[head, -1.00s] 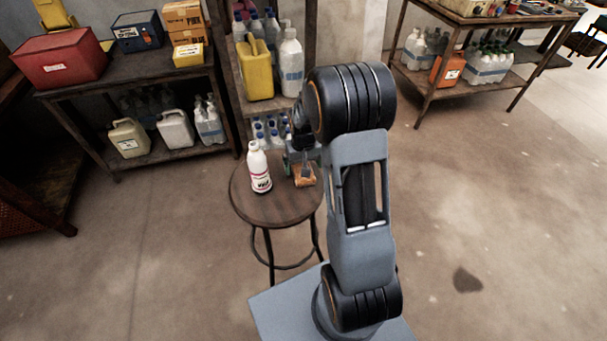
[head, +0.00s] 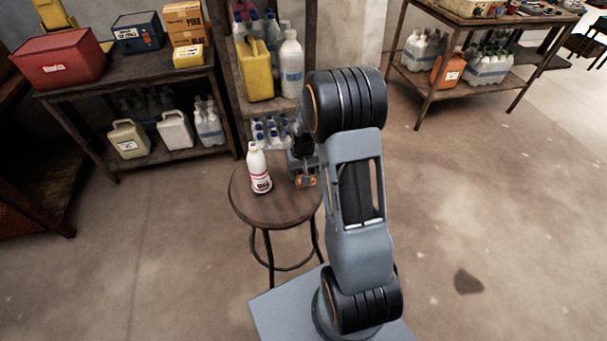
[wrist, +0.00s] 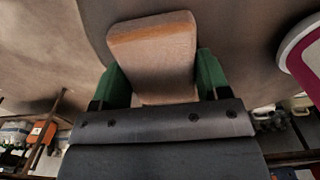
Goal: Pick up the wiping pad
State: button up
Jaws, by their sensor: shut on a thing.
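The wiping pad (wrist: 153,55) is a tan-orange block that fills the space between the green fingers of my gripper (wrist: 158,78) in the wrist view. My gripper is shut on it, with a finger against each side. In the head view, the pad (head: 306,182) is a small orange patch at my gripper (head: 305,176), over the right side of the round stool (head: 270,212), partly hidden by my arm. I cannot tell how far it is above the seat.
A white bottle with a red label (head: 258,168) stands upright on the stool, left of my gripper. Behind the stool is a shelf with a yellow jug (head: 258,72) and bottles. A side table (head: 120,72) stands left. Open floor lies right.

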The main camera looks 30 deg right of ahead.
jog(key=shift+c, duration=1.1)
jog(key=shift+r, duration=0.15)
jog(key=shift+r, duration=0.25)
jog(key=r, duration=0.3)
jog(key=shift+s+r+p, duration=0.2)
jog(key=shift+s+p, duration=0.1)
jog(key=shift+p, duration=0.1)
jog(key=s+a+r+p, duration=0.1)
jog(key=s+a+r, duration=0.2)
jog(key=s+r, duration=0.6)
jog(key=s, duration=0.4)
jog(key=shift+a+p, duration=0.3)
jog(key=shift+f, duration=0.1)
jog(key=shift+o, duration=1.4)
jog(key=shift+c, duration=1)
